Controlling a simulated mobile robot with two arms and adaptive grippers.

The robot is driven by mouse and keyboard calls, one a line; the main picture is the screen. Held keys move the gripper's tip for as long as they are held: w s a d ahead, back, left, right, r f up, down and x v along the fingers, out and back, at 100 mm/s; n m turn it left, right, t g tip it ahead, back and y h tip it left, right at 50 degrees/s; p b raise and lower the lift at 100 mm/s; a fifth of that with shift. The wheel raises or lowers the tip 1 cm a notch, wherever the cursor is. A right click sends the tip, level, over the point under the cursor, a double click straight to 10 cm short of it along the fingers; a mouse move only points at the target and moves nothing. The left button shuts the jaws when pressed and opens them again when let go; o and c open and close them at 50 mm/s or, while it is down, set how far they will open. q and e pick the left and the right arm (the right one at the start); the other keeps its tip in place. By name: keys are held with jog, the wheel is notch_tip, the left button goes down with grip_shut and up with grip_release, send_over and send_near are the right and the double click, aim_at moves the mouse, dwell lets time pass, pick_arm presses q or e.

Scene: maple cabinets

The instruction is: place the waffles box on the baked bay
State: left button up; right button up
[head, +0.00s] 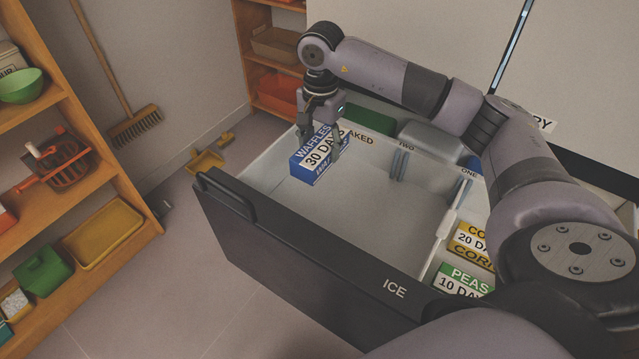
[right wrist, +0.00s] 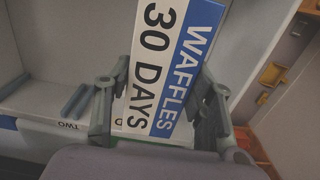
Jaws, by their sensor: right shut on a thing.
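The waffles box (head: 316,165), blue and white with a "30 DAYS" label, is between the fingers of my right gripper (head: 322,138). The right wrist view shows the box (right wrist: 165,62) tilted between the two fingers of the gripper (right wrist: 163,105). The box is over the left part of the open drawer, at the baked bay (head: 365,205). The bay's label is partly hidden by the box and reads "AKED". I cannot tell whether the box touches the bay floor. My left gripper is out of view.
Grey dividers (head: 399,165) stand by the "TWO" label. A corn box (head: 468,238) and a peas box (head: 462,280) lie in the drawer's right part. The dark drawer front (head: 290,255) faces the floor. Wooden shelves (head: 110,150) stand at left. The bay's middle is clear.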

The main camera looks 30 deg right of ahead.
notch_tip(320, 180, down, 12)
jog(key=shift+r+b, duration=0.1)
jog(key=shift+b, duration=0.45)
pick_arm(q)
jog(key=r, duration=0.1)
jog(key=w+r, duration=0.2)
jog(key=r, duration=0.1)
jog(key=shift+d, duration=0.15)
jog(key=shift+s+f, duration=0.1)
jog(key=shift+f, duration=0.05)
pick_arm(e)
jog(key=shift+f, duration=0.2)
jog(key=o, duration=1.2)
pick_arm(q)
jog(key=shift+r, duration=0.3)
pick_arm(e)
jog(key=shift+o, duration=1.1)
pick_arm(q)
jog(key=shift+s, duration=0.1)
